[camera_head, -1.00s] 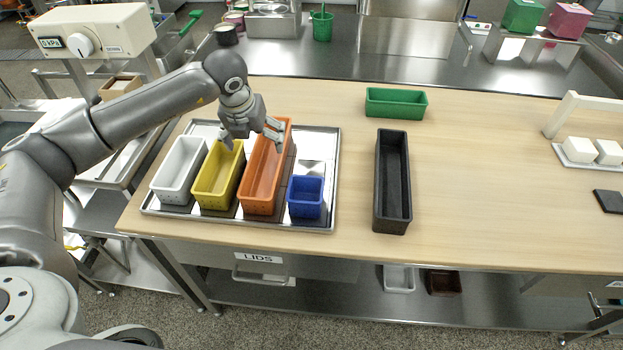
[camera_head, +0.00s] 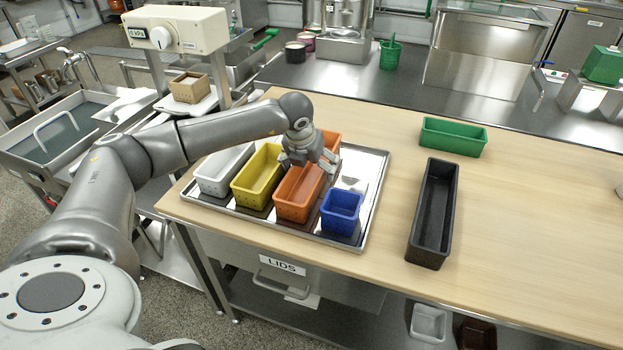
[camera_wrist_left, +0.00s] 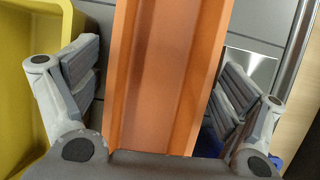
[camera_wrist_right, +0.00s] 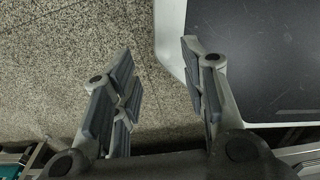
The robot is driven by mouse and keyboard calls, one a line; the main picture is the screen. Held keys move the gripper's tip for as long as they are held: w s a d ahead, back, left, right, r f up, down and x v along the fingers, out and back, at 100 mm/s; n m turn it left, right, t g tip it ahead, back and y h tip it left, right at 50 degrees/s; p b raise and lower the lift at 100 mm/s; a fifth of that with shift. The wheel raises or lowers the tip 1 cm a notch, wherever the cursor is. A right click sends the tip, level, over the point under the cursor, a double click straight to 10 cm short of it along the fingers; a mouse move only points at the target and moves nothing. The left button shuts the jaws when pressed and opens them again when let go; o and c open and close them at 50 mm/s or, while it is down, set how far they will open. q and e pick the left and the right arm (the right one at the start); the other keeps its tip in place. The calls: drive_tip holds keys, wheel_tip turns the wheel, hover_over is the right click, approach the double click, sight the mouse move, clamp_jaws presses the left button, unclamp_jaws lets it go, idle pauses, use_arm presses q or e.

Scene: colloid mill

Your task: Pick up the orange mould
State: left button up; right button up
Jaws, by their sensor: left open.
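The orange mould (camera_head: 296,196) is a long open trough on the metal tray (camera_head: 371,205), between the yellow mould (camera_head: 258,176) and the small blue mould (camera_head: 340,211). My left gripper (camera_head: 309,165) is open over it, and its wrist hides part of the mould's far half. In the left wrist view the orange mould (camera_wrist_left: 165,70) runs between the two open fingers (camera_wrist_left: 165,90), with a gap on each side. My right gripper (camera_wrist_right: 160,95) is open and empty above the speckled floor, beside a dark flat panel with a pale rim.
A white mould (camera_head: 222,172) stands left of the yellow one on the tray. A black mould (camera_head: 433,212) and a green mould (camera_head: 453,137) stand to the right on the wooden table (camera_head: 520,220). The table between tray and black mould is clear.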

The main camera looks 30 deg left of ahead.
use_arm(q)
drive_tip(key=shift+b+x, duration=0.3)
drive_tip(key=shift+x, duration=0.85)
drive_tip(key=shift+r, duration=0.1)
drive_tip(key=c, duration=1.2)
drive_tip(key=shift+c, duration=0.7)
drive_tip(key=shift+r, duration=0.1)
